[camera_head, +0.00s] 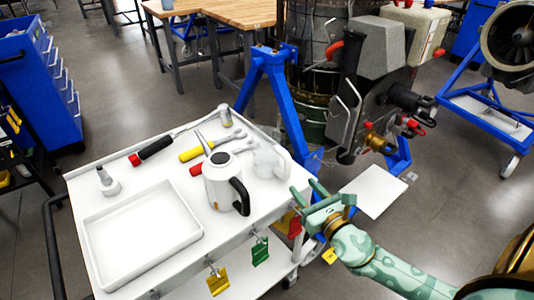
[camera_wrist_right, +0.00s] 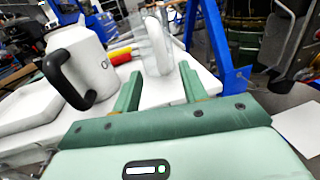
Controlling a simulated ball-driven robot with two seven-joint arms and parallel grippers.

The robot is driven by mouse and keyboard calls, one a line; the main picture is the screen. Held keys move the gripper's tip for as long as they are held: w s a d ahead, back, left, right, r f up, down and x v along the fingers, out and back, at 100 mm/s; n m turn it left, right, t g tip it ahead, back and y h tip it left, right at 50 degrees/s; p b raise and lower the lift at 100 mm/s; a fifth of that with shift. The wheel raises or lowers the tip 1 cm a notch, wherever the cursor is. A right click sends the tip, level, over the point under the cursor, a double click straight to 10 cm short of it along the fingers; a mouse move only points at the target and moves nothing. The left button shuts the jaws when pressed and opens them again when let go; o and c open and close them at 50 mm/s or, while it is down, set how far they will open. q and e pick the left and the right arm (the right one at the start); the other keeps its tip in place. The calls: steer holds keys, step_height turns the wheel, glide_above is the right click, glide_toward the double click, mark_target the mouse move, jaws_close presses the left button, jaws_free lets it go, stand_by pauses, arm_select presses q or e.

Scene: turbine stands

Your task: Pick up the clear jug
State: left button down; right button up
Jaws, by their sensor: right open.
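The clear jug (camera_head: 270,161) stands upright near the right edge of the white cart top, just right of a white kettle (camera_head: 222,180) with a black handle. In the right wrist view the jug (camera_wrist_right: 157,47) shows beyond my fingertips, its handle toward me. My right gripper (camera_head: 307,190) is open and empty, off the cart's right edge, with its fingers pointing toward the jug. In the wrist view my right gripper (camera_wrist_right: 160,72) has its two green fingers apart, with the jug lined up between them but farther away. My left gripper is not in view.
The white kettle (camera_wrist_right: 82,68) stands close left of the jug. Hand tools, such as a hammer (camera_head: 180,137), lie behind. An empty white tray (camera_head: 142,240) takes up the cart's front left. A blue turbine stand (camera_head: 287,108) rises behind the cart's right edge.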

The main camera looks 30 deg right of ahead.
mark_target(290, 170)
steer(key=w, duration=0.4)
steer(key=shift+d, duration=0.2)
steer(key=w, duration=0.5)
steer(key=shift+w, duration=0.25)
jaws_close()
